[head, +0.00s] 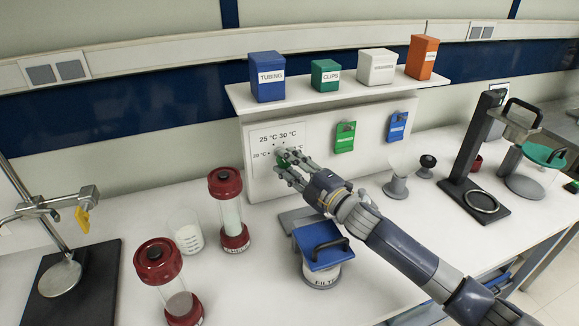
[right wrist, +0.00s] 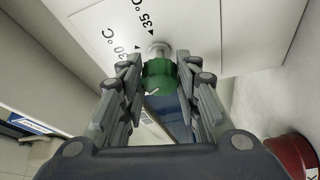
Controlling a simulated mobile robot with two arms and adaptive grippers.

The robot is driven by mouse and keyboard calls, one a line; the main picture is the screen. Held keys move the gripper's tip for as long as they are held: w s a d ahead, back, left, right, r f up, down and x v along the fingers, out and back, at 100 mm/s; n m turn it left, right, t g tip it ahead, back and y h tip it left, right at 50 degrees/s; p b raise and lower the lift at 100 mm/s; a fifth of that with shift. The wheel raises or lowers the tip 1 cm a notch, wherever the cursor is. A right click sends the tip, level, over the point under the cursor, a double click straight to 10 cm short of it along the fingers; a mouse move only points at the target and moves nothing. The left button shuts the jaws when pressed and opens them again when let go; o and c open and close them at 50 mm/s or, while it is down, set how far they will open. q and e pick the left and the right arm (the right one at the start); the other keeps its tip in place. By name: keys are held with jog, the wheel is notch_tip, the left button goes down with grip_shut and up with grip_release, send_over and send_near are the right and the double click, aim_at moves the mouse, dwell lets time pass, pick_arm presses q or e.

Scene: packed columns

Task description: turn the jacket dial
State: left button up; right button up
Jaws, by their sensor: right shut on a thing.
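The jacket dial is a green knob (right wrist: 160,74) on a white panel (head: 257,180), with temperature labels around it. In the head view, 20, 25 and 30 °C can be read; in the right wrist view, 30 °C and 35 °C show near the knob. A pale mark shows on the knob, but I cannot tell which label it points to. My right gripper (head: 286,162) is at the panel, its fingers shut on both sides of the knob, as the right wrist view (right wrist: 158,67) shows. The fingers partly hide the knob in the head view. My left gripper is out of view.
A shelf (head: 340,97) above the panel holds several boxes. Green (head: 345,137) and blue (head: 396,126) tags hang right of the dial. A blue-lidded filter jar (head: 320,270) stands below my right arm. Red-capped columns (head: 231,215) and a beaker (head: 186,232) stand to the left.

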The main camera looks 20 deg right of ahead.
dwell(0.3)
jog(key=o, duration=1.1)
jog(key=shift+s+d+f, duration=0.1)
jog(key=shift+s, duration=0.05)
jog(key=shift+v, duration=3.55)
